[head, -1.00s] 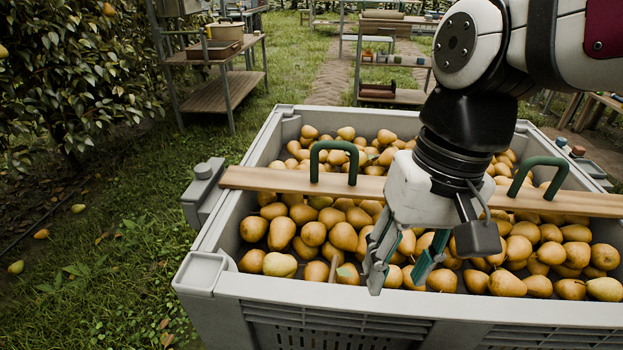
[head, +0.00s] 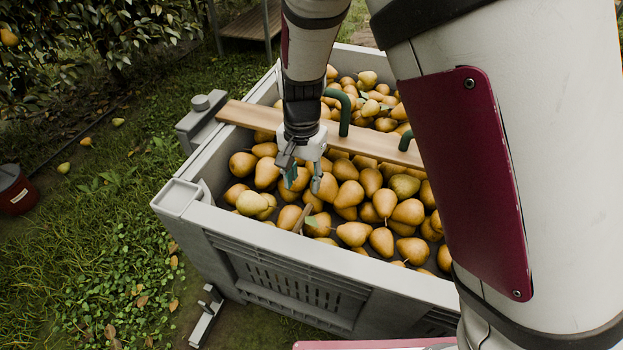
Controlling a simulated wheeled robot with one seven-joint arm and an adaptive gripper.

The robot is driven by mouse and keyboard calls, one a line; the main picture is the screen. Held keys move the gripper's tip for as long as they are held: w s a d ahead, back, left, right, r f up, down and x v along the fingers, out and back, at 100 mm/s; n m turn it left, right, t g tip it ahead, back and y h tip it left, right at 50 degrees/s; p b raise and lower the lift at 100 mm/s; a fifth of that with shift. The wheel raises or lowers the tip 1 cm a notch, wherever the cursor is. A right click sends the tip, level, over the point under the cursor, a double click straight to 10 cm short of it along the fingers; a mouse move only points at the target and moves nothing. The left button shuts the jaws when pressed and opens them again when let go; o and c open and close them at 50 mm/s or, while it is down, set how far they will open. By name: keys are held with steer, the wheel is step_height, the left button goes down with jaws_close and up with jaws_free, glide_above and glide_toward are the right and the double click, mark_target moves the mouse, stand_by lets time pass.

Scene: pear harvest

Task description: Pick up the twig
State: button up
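The twig (head: 302,219) is a short brown stick with a green leaf beside it. It lies on the pears near the front wall of the grey bin, leaning up to the right. My gripper (head: 301,180) points down over the pears, above and behind the twig in the picture. Its fingers are spread apart with nothing seen between them. The lower end of the twig is hard to make out among the pears.
The grey bin (head: 330,267) is full of pears (head: 347,194). A wooden plank (head: 245,116) with green handles (head: 345,113) spans it just behind my gripper. A red bucket (head: 14,190) stands on the grass at the left.

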steer(key=b, duration=0.4)
glide_above(303, 216)
steer(key=f, duration=0.9)
steer(key=shift+s+d, duration=0.2)
steer(key=shift+w+a+f+b, duration=0.1)
steer(key=shift+f+b, duration=0.55)
steer(key=shift+f, duration=0.65)
steer(key=shift+w+a+f+b, duration=0.1)
steer(key=shift+f+b, duration=0.55)
steer(key=shift+f, duration=0.65)
jaws_close()
